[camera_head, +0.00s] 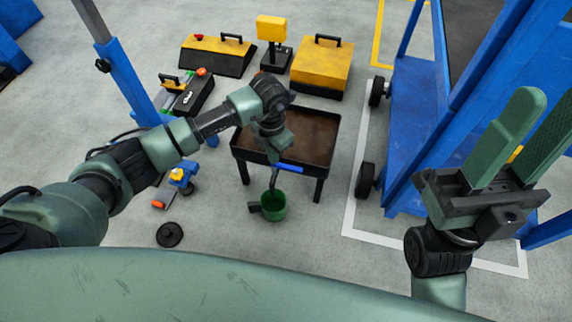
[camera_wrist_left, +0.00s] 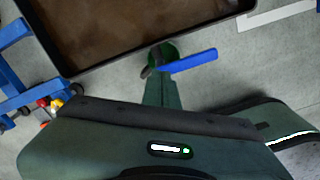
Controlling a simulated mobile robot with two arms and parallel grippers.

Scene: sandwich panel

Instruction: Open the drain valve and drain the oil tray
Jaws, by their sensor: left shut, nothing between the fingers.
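The oil tray (camera_head: 318,122) is a dark, brown-floored rectangular tray on black legs; it also fills the top of the left wrist view (camera_wrist_left: 125,28). The drain valve's blue lever (camera_head: 290,168) is at the tray's front edge and points right; it also shows in the left wrist view (camera_wrist_left: 192,61). A green bucket (camera_head: 272,208) stands on the floor below the valve. My left gripper (camera_head: 272,156) is shut and empty at the lever's left end; whether it touches the lever cannot be told. My right gripper (camera_head: 546,112) is open and empty, away to the right.
A blue wheeled frame (camera_head: 415,120) stands right of the tray. Yellow-topped boxes (camera_head: 322,66) and a yellow device on a stand (camera_head: 272,30) are behind it. A blue post (camera_head: 128,80) and a small blue stand (camera_head: 182,180) are at left. A black disc (camera_head: 170,234) lies on the floor.

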